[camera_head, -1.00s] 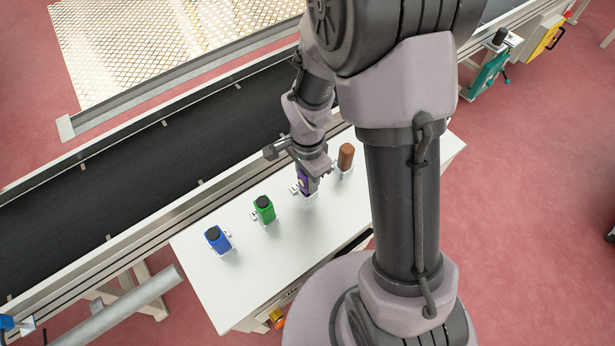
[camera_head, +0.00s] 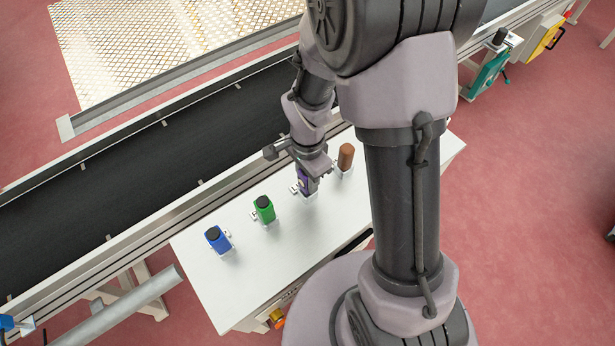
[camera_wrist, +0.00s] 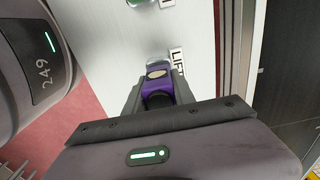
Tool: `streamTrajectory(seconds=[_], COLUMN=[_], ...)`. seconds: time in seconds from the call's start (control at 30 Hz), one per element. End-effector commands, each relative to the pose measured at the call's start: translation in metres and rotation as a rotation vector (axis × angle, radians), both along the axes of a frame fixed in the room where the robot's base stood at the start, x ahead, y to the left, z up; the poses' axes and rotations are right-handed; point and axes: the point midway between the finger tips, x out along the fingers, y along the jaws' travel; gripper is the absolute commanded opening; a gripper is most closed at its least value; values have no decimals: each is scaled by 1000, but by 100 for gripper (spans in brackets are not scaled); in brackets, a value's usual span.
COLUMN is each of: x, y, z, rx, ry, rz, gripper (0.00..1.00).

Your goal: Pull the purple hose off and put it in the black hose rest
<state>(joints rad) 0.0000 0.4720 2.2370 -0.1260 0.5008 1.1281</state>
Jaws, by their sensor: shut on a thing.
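The purple hose (camera_head: 303,184) stands upright on the white table, in line with the other coloured hose ends. My gripper (camera_head: 308,180) is over it from above and shut on it. In the wrist view the purple hose (camera_wrist: 157,88) sits between the two fingers of my gripper (camera_wrist: 156,90), and its lower part is hidden by the gripper body. A small label plate (camera_wrist: 178,65) shows beside it. I cannot identify a black hose rest for certain in these frames.
A blue piece (camera_head: 218,239) and a green piece (camera_head: 264,209) stand to the left on the white table (camera_head: 260,270). A brown cylinder (camera_head: 346,157) stands close on the right. A dark conveyor belt (camera_head: 130,185) runs behind the table.

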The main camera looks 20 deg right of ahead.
Motion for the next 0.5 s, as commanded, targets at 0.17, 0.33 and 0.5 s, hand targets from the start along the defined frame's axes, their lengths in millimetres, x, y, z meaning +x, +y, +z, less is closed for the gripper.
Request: streamTrajectory(seconds=[0.17,0.33,0.5], x=[0,0,0], y=[0,0,0], z=[0,0,7], rx=[0,0,0], ry=[0,0,0], rz=[0,0,0], gripper=[0,0,0])
